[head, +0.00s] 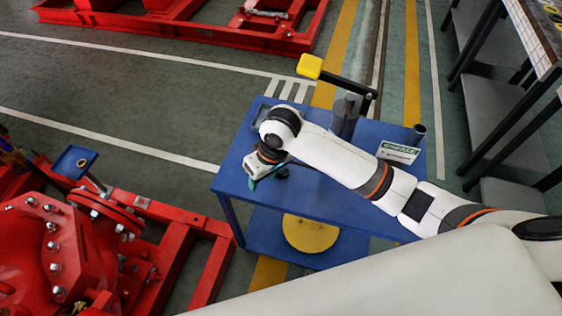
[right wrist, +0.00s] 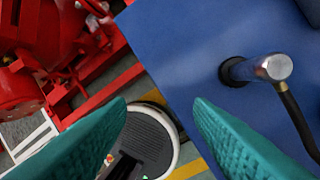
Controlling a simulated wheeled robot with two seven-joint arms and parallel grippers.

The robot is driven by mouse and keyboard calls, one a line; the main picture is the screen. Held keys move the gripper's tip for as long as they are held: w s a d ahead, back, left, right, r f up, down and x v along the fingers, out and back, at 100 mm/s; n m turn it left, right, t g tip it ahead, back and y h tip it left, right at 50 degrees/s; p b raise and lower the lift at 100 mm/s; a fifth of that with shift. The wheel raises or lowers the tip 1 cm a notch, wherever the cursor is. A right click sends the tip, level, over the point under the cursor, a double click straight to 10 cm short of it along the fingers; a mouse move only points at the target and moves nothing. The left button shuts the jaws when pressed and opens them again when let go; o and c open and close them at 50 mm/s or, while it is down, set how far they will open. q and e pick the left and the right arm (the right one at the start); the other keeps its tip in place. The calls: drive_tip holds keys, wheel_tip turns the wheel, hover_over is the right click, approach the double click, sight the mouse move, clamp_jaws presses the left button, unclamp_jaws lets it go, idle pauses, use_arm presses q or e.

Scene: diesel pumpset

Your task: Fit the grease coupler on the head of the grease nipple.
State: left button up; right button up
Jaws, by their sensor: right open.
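My right gripper (head: 254,182) is over the near-left part of the blue table, fingers pointing down. Its two teal fingers are apart and empty in the right wrist view (right wrist: 160,104). What looks like the grease coupler is a shiny metal cylinder (right wrist: 275,67) with a black hose (right wrist: 298,122), by a black round holder (right wrist: 233,71) on the table. It lies right of the fingers, apart from them. In the head view the gripper and wrist largely hide it. I cannot make out the grease nipple in either view. My left gripper is not in view.
The blue table (head: 229,178) carries a grey grease pump (head: 345,118) with a yellow-ended lever (head: 309,66), a GREASE sign (head: 398,152) and a dark tube (head: 417,134). Red machinery (head: 70,245) with a small blue plate (head: 73,162) stands left, across a floor gap. A shelf rack stands right.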

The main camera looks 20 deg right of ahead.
drive_tip(key=w+d+r+m+h, duration=0.1)
drive_tip(key=w+d+r, duration=0.2)
drive_tip(key=w+d+r+m+g+h, duration=0.1)
drive_tip(key=w+d+r, duration=0.2)
drive_tip(key=shift+w, duration=0.4)
drive_tip(key=shift+w+d+f, duration=0.1)
drive_tip(key=shift+d+f, duration=0.1)
wheel_tip(320, 180, down, 12)
drive_tip(key=shift+d+r, duration=0.15)
drive_tip(key=shift+r, duration=0.1)
clamp_jaws()
drive_tip(key=shift+r, duration=0.1)
